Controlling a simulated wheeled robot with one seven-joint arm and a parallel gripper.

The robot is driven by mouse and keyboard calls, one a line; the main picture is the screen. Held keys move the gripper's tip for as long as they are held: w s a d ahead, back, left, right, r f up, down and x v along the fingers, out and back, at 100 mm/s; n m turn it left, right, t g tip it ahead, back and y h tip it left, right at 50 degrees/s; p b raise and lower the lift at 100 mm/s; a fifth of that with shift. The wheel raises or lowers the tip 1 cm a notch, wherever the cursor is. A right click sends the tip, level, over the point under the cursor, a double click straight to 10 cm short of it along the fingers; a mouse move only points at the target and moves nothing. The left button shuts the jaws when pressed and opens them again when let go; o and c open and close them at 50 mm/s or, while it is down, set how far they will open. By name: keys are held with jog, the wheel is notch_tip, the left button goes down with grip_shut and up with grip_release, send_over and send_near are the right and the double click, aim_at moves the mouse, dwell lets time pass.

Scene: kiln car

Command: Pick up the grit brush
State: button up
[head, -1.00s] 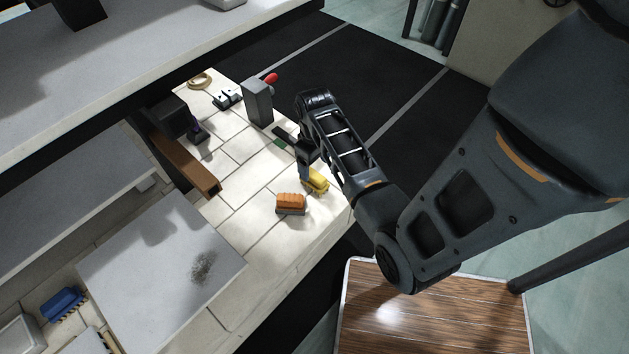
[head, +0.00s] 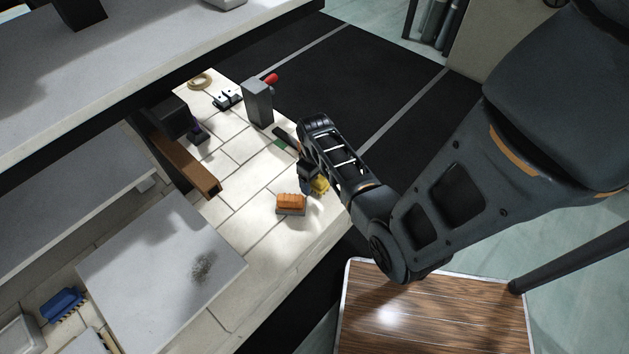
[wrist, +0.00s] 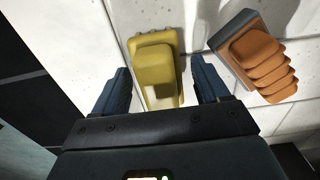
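A yellow brush-like piece (wrist: 156,62) with a raised block on top lies on the pale slabs. In the head view the yellow piece (head: 321,187) is partly hidden by my gripper (head: 309,176). In the wrist view my gripper (wrist: 162,76) is open, one finger on each side of the yellow piece, with narrow gaps showing. A blue brush (head: 62,304) with yellowish bristles lies at the lower left of the head view, far from my gripper. The frames do not name either one as the grit brush.
An orange ribbed piece on a grey base (head: 291,203) stands close beside the yellow piece. A grey upright block (head: 258,103), a brown bar (head: 190,167) and a beige ring (head: 200,81) are farther back. A grey slab (head: 150,270) lies left.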

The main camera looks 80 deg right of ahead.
jog(key=c, duration=1.1)
jog(key=shift+r, duration=0.15)
jog(key=shift+r, duration=0.25)
jog(key=r, duration=0.3)
jog(key=shift+s+a+r, duration=0.15)
jog(key=shift+s+r, duration=0.25)
jog(key=s+a+r, duration=0.1)
jog(key=s+r, duration=0.1)
jog(key=s, duration=0.1)
jog(key=s+r, duration=0.2)
jog(key=s, duration=0.2)
jog(key=s+a+r, duration=0.1)
jog(key=s+r, duration=0.1)
jog(key=s, duration=0.1)
jog(key=shift+s+a+r, duration=0.2)
jog(key=shift+s+a, duration=0.05)
jog(key=shift+a, duration=0.1)
jog(key=o, duration=0.6)
jog(key=c, duration=0.4)
